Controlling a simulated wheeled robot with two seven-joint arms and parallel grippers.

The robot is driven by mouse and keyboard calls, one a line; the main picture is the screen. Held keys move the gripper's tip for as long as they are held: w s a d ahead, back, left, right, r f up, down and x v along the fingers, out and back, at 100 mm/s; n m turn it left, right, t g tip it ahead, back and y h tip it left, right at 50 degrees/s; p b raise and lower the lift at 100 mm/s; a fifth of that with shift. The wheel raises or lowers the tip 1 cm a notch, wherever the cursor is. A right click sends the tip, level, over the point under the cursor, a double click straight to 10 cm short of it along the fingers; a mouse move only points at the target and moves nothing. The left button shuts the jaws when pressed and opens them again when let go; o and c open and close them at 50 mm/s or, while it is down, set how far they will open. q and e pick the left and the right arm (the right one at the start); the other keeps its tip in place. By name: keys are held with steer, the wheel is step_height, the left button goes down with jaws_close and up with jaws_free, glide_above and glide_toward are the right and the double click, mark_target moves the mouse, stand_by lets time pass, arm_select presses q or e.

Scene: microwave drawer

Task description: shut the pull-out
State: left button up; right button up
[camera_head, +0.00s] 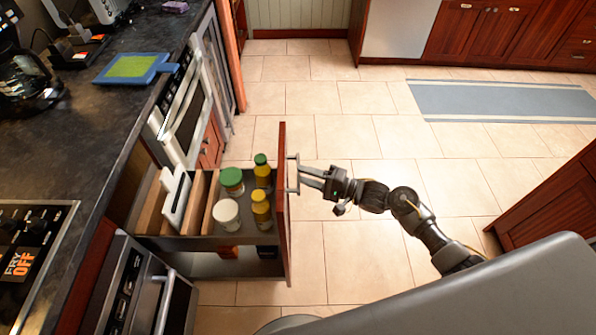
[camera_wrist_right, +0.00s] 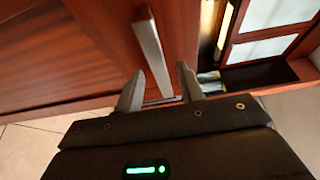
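The pull-out (camera_head: 283,215) stands open from under the counter, its reddish wood front facing right in the head view. Its metal bar handle (camera_head: 292,174) is on that front and also shows in the right wrist view (camera_wrist_right: 152,50). My right gripper (camera_head: 300,176) is at the handle, fingers pointing left toward the front. In the right wrist view its fingers (camera_wrist_right: 160,88) are apart, with the handle's lower end between them in the picture. I cannot tell whether they touch it. My left gripper is not in view.
Inside the pull-out are a green-lidded jar (camera_head: 231,180), a white-lidded jar (camera_head: 226,214), yellow bottles (camera_head: 261,208) and a white board (camera_head: 174,200). An oven door (camera_head: 150,295) is beside it. The tiled floor (camera_head: 350,255) is clear around my right arm.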

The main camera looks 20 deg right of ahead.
steer(key=shift+x, duration=1.45)
jaws_close()
